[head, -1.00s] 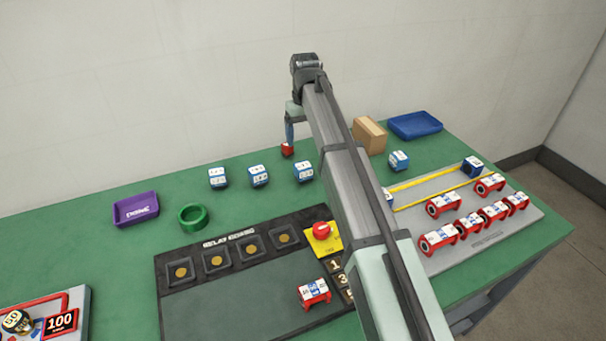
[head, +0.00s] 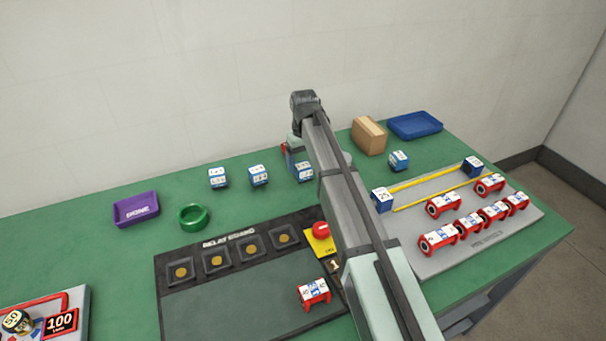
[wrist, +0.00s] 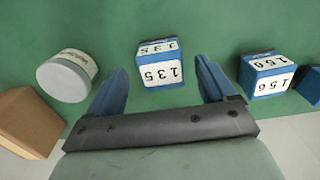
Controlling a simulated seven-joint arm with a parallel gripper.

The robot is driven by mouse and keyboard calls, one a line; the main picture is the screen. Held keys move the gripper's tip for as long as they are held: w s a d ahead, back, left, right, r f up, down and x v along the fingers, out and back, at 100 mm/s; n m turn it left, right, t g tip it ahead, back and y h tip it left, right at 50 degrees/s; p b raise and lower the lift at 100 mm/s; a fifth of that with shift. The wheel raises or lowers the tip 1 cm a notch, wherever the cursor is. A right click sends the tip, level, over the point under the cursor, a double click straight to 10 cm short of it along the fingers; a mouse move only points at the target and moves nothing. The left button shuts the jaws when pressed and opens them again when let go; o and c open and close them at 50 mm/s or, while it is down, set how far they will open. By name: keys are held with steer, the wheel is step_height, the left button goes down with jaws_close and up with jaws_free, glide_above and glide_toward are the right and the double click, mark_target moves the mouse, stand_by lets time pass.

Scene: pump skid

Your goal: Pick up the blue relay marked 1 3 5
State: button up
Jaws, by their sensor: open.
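The blue relay marked 1 3 5 (wrist: 160,67) has a white label and shows upside down in the wrist view. In the head view it is most likely the relay (head: 303,172) partly hidden behind my arm. My gripper (wrist: 160,82) is open, with its two blue fingers apart. The relay shows between and slightly beyond the fingertips, and I see no contact. In the head view the fingers are mostly hidden by the arm.
A blue relay marked 1 5 6 (wrist: 267,74) stands close beside the right finger. A white-topped cylinder (wrist: 66,77) and a cardboard box (wrist: 25,120) lie left. In the head view, a relay board (head: 225,300) lies in front; a blue tray (head: 415,125) stands back right.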

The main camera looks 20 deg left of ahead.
mark_target(303, 165)
step_height(303, 165, down, 4)
steer(key=shift+w+a+f, duration=0.1)
steer(key=shift+a, duration=0.05)
steer(key=shift+c, duration=0.2)
steer(key=c, duration=1.1)
